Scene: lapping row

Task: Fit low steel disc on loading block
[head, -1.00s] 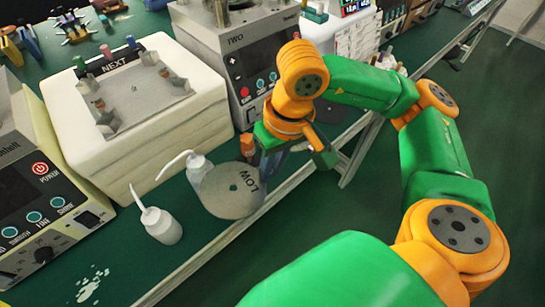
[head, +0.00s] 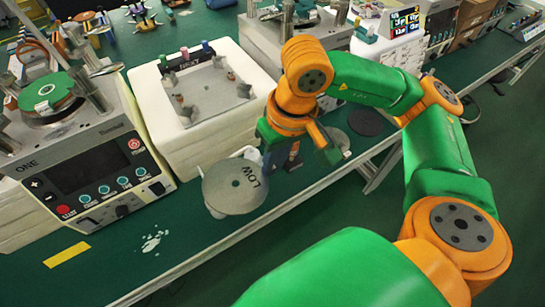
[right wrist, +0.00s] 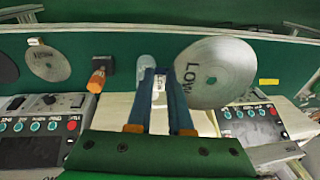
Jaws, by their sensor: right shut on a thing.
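My right gripper (head: 270,160) is shut on the edge of the low steel disc (head: 232,190), a flat grey disc with a small central hole and the word LOW near the gripper. The disc is held above the green bench. In the right wrist view the disc (right wrist: 215,73) sits just right of the blue fingers (right wrist: 160,80). A thick cream block marked NEXT (head: 155,125), apparently the loading block, stands behind and left of the disc. It has a metal plate (head: 210,92) on top with several small grey holders at its corners. My left gripper is not in view.
Machine ONE (head: 75,165) stands left, machine TWO (head: 262,45) behind. A squeeze bottle (head: 249,153) is partly hidden by the disc. Another grey disc (head: 337,139) and a black disc (head: 366,122) lie right. The bench front is mostly clear, with a yellow strip (head: 67,254).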

